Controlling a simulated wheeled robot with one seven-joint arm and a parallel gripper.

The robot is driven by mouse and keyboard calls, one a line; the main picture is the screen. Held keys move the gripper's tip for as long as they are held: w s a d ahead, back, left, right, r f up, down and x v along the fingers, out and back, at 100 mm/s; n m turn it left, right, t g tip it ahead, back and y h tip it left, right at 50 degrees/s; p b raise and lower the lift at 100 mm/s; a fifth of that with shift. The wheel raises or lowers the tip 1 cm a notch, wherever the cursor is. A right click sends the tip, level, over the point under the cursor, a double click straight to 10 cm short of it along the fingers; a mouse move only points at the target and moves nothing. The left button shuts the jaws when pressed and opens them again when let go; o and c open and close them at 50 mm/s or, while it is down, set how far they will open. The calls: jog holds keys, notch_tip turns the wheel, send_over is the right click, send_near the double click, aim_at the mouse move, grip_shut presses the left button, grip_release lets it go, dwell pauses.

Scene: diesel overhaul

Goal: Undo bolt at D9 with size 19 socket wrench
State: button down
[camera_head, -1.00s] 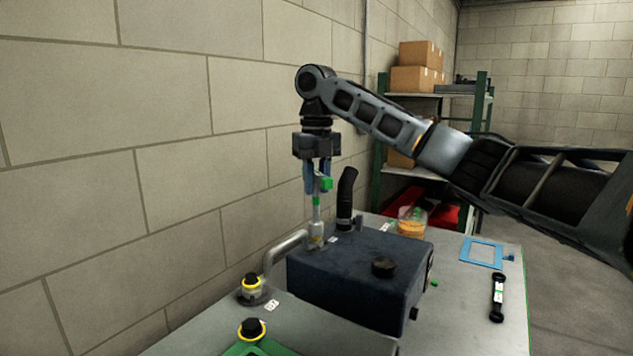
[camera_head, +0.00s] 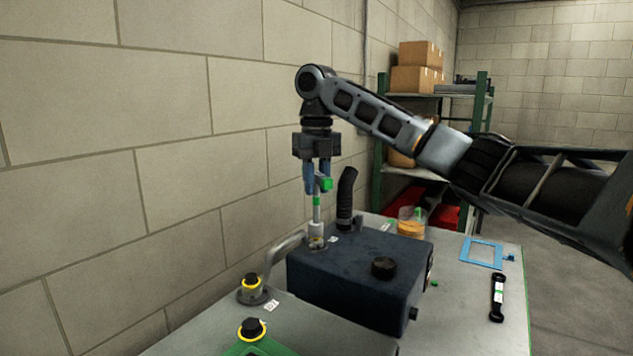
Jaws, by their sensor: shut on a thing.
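My gripper (camera_head: 318,178) points down at the back left of the dark engine block. It is shut on the socket wrench (camera_head: 317,205), a grey upright tool with green marks near its top. The wrench's lower end stands at a round metal fitting (camera_head: 316,236) beside a small white label (camera_head: 333,239). The label is too small to read. The bolt itself is hidden under the wrench, and I cannot tell whether the socket is seated on it.
The dark block (camera_head: 345,280) has a black cap (camera_head: 384,267) on top. A black hose (camera_head: 346,195) rises close to the right of the wrench. A pale pipe (camera_head: 283,250) bends on its left. An orange-filled container (camera_head: 410,225), a blue frame (camera_head: 482,252) and a black tool (camera_head: 497,297) are on the table.

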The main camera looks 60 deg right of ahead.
aim_at(317, 172)
jog(key=shift+r, duration=0.1)
dwell(0.5)
jog(key=shift+r, duration=1.65)
jog(key=shift+r, duration=3)
jog(key=s+a, duration=0.3)
jog(key=s, duration=0.3)
jog(key=shift+s, duration=0.2)
jog(key=shift+d, duration=0.1)
